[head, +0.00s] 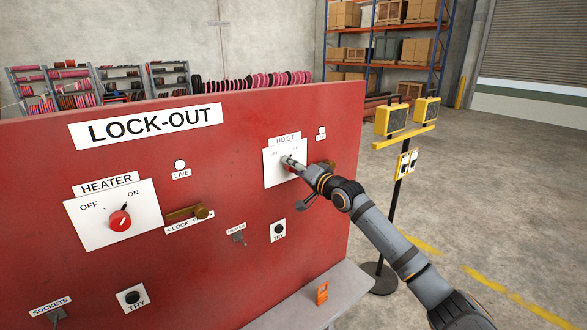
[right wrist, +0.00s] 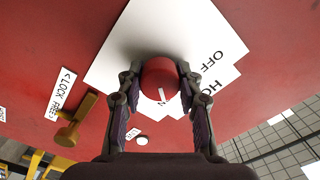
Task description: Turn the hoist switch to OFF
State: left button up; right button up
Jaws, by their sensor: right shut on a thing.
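The hoist switch is a round red knob (right wrist: 159,76) on a white plate (head: 271,178) at the right of the red LOCK-OUT board. In the right wrist view a white mark shows on the knob's lower edge, close to the letter N of the partly hidden ON label. The OFF label (right wrist: 210,55) lies to the right there. My right gripper (head: 289,162) is shut on the knob, with a finger on each side (right wrist: 157,84). In the head view the gripper hides most of the knob. My left gripper is not in view.
A brass lock lever (right wrist: 76,120) sits beside the hoist plate. The heater switch (head: 120,221) and its brass lever (head: 187,212) are to the left. An orange item (head: 322,293) lies on the grey shelf (head: 300,312) below. A yellow-topped stand (head: 397,170) is at right.

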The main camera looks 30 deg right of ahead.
jog(key=shift+f+n+b, duration=0.1)
jog(key=shift+n+b, duration=0.25)
jog(key=shift+n, duration=0.85)
jog(key=n+b, duration=0.2)
jog(key=n, duration=0.2)
jog(key=n+b, duration=0.1)
jog(key=n, duration=0.4)
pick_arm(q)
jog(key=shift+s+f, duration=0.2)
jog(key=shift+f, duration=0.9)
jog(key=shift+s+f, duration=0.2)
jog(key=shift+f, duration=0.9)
pick_arm(e)
jog(key=shift+n, duration=1.9)
jog(key=o, duration=1.2)
jog(key=shift+w, duration=0.1)
